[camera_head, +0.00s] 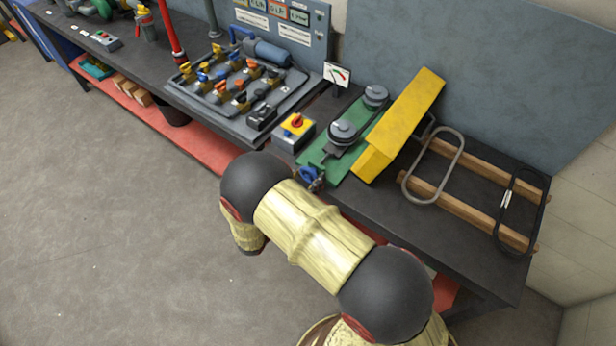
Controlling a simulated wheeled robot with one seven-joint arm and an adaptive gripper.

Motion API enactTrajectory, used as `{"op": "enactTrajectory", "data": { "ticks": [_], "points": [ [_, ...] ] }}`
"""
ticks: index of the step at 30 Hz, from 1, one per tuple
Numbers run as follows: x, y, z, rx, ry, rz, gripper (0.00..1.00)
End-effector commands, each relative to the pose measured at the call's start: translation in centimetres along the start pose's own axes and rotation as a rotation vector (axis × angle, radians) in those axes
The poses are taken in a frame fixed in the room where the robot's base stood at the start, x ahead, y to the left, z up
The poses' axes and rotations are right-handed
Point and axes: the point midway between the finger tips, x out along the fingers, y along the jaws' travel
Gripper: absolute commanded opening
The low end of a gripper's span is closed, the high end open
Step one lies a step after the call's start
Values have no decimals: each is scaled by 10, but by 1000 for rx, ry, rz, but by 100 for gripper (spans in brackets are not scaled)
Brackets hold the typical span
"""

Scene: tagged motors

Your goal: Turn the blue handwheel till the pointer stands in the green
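The blue handwheel (309,175) is at the front end of a green base plate (315,157), near the bench's front edge. It is small and partly crowded by my arm, so its grip and turn angle are unclear. A small white dial card (337,74) with red and green marks stands behind the plate. A dark pointer line seems to show on it, but it is too small to tell which colour it stands in. My arm reaches up from the lower right and bends down at the middle. My gripper does not show.
Two grey pulleys (345,132) sit on the green plate beside a raised yellow guard (402,122). Belts lie on wooden bars (470,172) at right. The floor (110,230) at left is clear.

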Motion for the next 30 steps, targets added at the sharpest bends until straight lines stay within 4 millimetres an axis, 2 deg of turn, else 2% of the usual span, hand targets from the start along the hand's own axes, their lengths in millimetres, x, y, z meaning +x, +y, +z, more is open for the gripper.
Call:
{"op": "enactTrajectory", "data": {
  "ticks": [15,23,30],
  "points": [
    [0,0,0,0,0,1,32],
    [0,0,0,37,0,1,32],
    [0,1,-1,171,0,1,32]
  ]
}}
